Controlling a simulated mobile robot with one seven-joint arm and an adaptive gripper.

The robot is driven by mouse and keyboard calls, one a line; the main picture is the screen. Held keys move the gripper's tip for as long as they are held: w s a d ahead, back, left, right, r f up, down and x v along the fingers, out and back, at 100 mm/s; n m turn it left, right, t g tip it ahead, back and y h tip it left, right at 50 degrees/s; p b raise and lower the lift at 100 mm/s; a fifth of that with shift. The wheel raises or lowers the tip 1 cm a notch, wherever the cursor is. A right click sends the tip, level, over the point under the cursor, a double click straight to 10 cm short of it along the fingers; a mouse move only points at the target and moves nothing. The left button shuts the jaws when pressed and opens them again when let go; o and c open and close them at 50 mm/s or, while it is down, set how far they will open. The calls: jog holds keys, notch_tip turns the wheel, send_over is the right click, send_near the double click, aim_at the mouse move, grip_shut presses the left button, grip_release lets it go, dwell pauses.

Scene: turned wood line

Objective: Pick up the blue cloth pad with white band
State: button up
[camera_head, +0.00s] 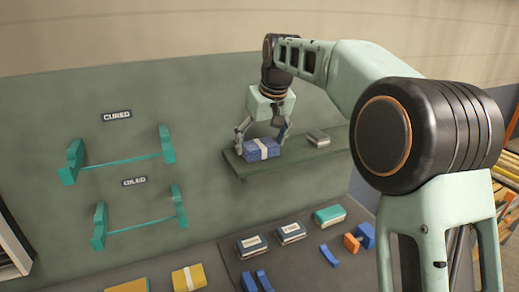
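The blue cloth pad with a white band (262,150) lies on a green wall shelf (300,160) in the head view. My gripper (264,139) points down over it, with one finger at the pad's left side and the other at its right side. The fingers are spread about the pad's width. I cannot tell whether they touch the pad or stand just clear of it. The pad appears to rest on the shelf.
A small grey block (318,138) lies on the shelf right of the pad. Teal brackets labelled CURED (117,116) and OILED (134,181) are on the wall at left. The bench below holds a green box (329,215), dark boxes (252,246) and a yellow pad (188,278).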

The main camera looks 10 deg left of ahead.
aim_at(257, 142)
jog(key=c, duration=0.9)
jog(key=shift+o, duration=0.2)
jog(key=shift+r, duration=0.15)
jog(key=shift+r, duration=0.55)
jog(key=shift+s+r, duration=0.2)
jog(key=shift+r, duration=1.05)
jog(key=s+d+r+b, duration=0.2)
jog(key=s+r+b, duration=0.1)
jog(key=s+r, duration=0.6)
jog(key=s, duration=0.4)
jog(key=shift+s+d, duration=0.15)
jog(key=shift+s, duration=0.1)
jog(key=shift+r, duration=0.1)
